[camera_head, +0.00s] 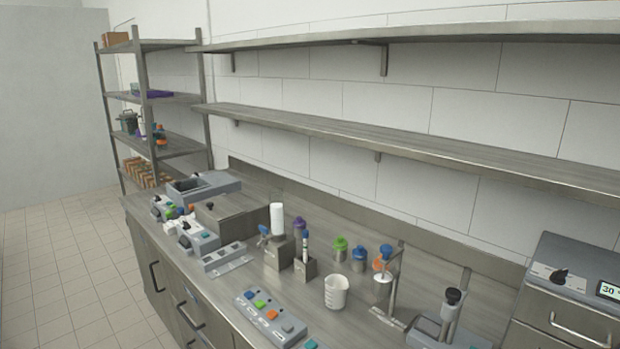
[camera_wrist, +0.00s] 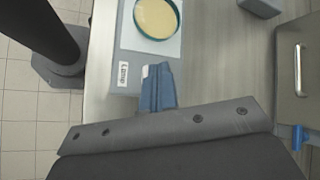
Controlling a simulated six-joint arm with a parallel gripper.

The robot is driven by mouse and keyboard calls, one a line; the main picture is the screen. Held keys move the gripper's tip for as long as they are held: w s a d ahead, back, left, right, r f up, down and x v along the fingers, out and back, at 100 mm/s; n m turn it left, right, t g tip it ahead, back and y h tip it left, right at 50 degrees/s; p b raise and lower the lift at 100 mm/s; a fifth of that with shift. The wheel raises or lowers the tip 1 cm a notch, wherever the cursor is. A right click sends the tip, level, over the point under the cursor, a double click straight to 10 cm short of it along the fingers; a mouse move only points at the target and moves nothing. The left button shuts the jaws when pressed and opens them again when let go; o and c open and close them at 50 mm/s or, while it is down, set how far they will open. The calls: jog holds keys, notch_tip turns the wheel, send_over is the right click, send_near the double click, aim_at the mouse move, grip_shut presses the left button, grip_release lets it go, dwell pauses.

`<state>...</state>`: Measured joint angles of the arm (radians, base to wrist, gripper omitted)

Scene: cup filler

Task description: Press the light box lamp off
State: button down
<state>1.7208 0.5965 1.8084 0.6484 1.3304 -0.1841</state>
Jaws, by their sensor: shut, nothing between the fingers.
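The light box (camera_wrist: 128,50) is in the wrist view at the top, a grey box with a pale panel and a small label that seems to read LAMP. A round dish with yellow content and a teal rim (camera_wrist: 157,17) sits on the panel. My gripper (camera_wrist: 158,72) is shut and empty, its blue fingers together over the near edge of the box beside the label. A small white part (camera_wrist: 146,71) shows at the fingertips' left; the fingers partly hide it. I cannot tell whether they touch it or whether the lamp is lit. I cannot make out the light box or gripper in the head view.
A dark column on a grey base (camera_wrist: 62,70) stands left of the box. A grey handled unit (camera_wrist: 298,60) is at the right, with bare bench between. In the head view, a white beaker (camera_head: 336,292), bottles and a button panel (camera_head: 268,318) stand on the bench.

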jog(key=shift+r, duration=0.55)
jog(key=shift+r, duration=3)
jog(key=shift+f, duration=3.55)
jog(key=shift+r, duration=5.1)
jog(key=w+a+r+n+g, duration=0.1)
jog(key=w+a+n+g, duration=0.1)
jog(key=w+a, duration=0.3)
jog(key=w+a+r+n+g+h, duration=0.1)
jog(key=w+a+n, duration=0.3)
jog(key=a, duration=0.5)
jog(key=shift+w+a+g, duration=0.3)
jog(key=shift+w+g, duration=0.45)
jog(key=shift+g, duration=0.15)
